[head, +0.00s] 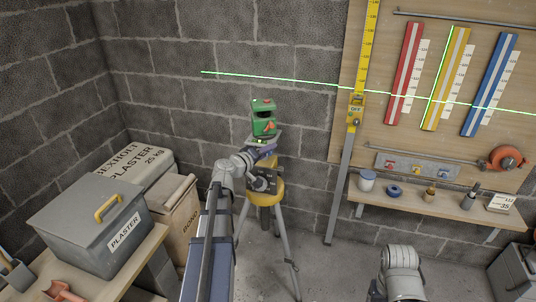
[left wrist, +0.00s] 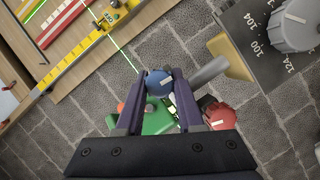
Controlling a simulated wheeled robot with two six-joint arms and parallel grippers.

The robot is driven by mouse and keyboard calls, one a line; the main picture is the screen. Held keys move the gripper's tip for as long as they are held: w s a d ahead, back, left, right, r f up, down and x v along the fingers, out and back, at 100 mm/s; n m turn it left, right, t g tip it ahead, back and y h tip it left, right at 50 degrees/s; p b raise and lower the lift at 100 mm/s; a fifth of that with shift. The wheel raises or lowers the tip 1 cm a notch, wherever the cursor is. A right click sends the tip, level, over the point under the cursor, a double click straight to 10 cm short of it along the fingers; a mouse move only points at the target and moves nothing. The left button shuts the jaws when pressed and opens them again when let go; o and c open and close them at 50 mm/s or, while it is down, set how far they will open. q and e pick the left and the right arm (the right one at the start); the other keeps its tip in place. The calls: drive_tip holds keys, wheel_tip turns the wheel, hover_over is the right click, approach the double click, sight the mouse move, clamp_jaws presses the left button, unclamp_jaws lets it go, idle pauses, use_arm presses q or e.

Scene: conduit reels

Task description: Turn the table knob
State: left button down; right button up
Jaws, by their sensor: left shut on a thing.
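A green laser level (head: 263,118) stands on a tripod with a yellow top (head: 266,196) in front of the block wall. My left gripper (head: 264,147) is just below the level, on its near side. In the left wrist view, its two dark fingers (left wrist: 158,90) are shut on a round blue knob (left wrist: 158,80) with a pale mark. A red knob (left wrist: 221,115) is to the right of the fingers, apart from them. A large grey knob (left wrist: 296,22) sits on a dark numbered dial plate (left wrist: 262,40). The level's green body (left wrist: 157,122) is partly hidden behind the fingers. My right gripper is out of view.
A yellow staff (head: 365,60) with a small sensor box (head: 355,111) leans on the wooden board at right. Red, yellow and blue strips hang there above a shelf (head: 430,203) with small items. A grey toolbox (head: 90,228) and plaster sacks are at left.

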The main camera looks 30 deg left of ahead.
use_arm(q)
drive_tip(key=c, duration=0.5)
unclamp_jaws()
drive_tip(key=shift+s, duration=0.1)
drive_tip(key=p+v, duration=0.1)
drive_tip(key=v, duration=0.6)
drive_tip(key=shift+s+a+p, duration=0.1)
drive_tip(key=shift+s+p, duration=0.2)
drive_tip(key=shift+p, duration=0.05)
